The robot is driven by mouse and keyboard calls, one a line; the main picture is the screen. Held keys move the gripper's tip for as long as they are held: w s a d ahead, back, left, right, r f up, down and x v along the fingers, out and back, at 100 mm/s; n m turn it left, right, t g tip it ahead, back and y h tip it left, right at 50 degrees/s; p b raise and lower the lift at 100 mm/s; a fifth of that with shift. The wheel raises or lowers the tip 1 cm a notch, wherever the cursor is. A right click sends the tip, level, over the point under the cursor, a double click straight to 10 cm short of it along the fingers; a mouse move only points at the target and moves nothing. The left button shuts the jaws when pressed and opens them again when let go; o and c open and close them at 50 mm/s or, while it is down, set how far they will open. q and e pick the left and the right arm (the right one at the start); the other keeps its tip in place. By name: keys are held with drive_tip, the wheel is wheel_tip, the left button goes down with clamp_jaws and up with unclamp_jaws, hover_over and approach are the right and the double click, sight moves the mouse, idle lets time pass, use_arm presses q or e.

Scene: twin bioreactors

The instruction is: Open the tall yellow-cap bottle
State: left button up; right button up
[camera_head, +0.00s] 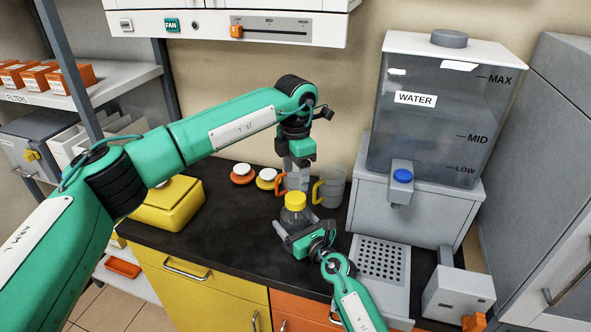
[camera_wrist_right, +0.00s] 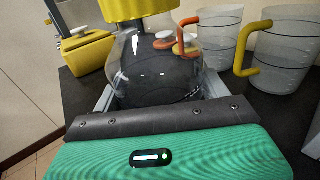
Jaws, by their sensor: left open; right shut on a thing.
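The tall yellow-cap bottle (camera_head: 294,215) is clear and stands upright near the front of the dark counter. Its yellow cap (camera_head: 295,200) is on top; in the right wrist view the clear bottle body (camera_wrist_right: 155,75) fills the middle and the cap (camera_wrist_right: 138,10) is cut by the top edge. My right gripper (camera_head: 293,232) is shut around the bottle body from the front. My left gripper (camera_head: 296,168) is open, points down above and behind the cap, and is apart from it. Its fingertips partly overlap the cup behind.
A cup with an orange handle (camera_head: 283,183) and a cup with a yellow handle (camera_head: 330,188) stand just behind the bottle. Two small white-topped lids (camera_head: 242,173) lie to the left, near a yellow box (camera_head: 167,204). The water tank (camera_head: 440,110) and drip grate (camera_head: 380,262) are right.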

sight(295, 197)
use_arm(q)
drive_tip(key=m, duration=0.4)
drive_tip(key=shift+r, duration=0.1)
drive_tip(key=shift+f, duration=3.9)
drive_tip(key=c, duration=1)
drive_tip(key=n, duration=0.3)
drive_tip(key=shift+n, duration=0.4)
drive_tip(key=n, duration=0.5)
drive_tip(key=shift+r, duration=0.2)
drive_tip(key=shift+r, duration=0.9)
